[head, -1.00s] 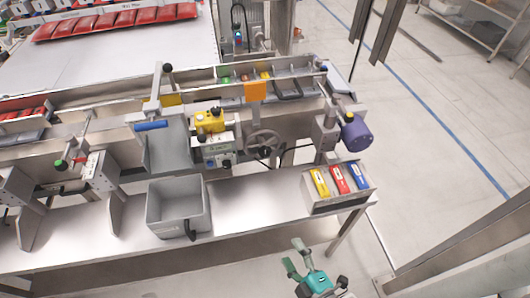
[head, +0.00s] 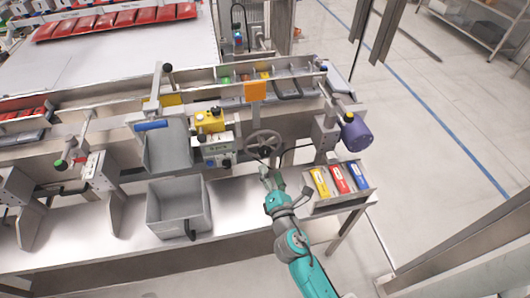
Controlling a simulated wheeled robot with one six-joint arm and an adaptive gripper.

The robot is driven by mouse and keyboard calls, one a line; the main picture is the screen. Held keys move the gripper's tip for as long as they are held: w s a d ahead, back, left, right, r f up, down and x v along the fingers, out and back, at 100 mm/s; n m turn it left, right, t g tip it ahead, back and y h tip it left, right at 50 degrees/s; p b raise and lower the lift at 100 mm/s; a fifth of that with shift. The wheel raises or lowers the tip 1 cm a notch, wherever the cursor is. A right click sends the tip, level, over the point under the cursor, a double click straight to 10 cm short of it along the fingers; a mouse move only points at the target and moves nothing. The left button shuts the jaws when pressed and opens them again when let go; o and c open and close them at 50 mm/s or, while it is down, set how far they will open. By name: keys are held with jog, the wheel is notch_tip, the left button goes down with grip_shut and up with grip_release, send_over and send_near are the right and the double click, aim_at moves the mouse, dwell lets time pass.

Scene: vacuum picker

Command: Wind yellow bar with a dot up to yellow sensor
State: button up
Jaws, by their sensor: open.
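A yellow box-shaped unit (head: 208,121) sits on a white control box left of the grey handwheel (head: 264,144); I cannot tell if it is the sensor. A yellow plate (head: 170,99) shows on the rail by a blue-handled lever, and a small yellow piece (head: 265,76) shows in the rail channel. No dot can be made out on either, so I cannot tell which is the bar. My gripper (head: 271,176) is open and empty, just below the handwheel and apart from it as far as I can tell. My teal arm reaches up from the bottom.
A grey bin (head: 179,208) stands on the lower shelf, left of my gripper. A tray (head: 335,203) with yellow, red and blue packs is close on its right. A purple motor (head: 356,136) juts out at the rail's right end. An orange plate (head: 255,91) hangs above the handwheel.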

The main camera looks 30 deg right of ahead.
aim_at(265, 154)
jog(key=x, duration=0.9)
jog(key=c, duration=1.1)
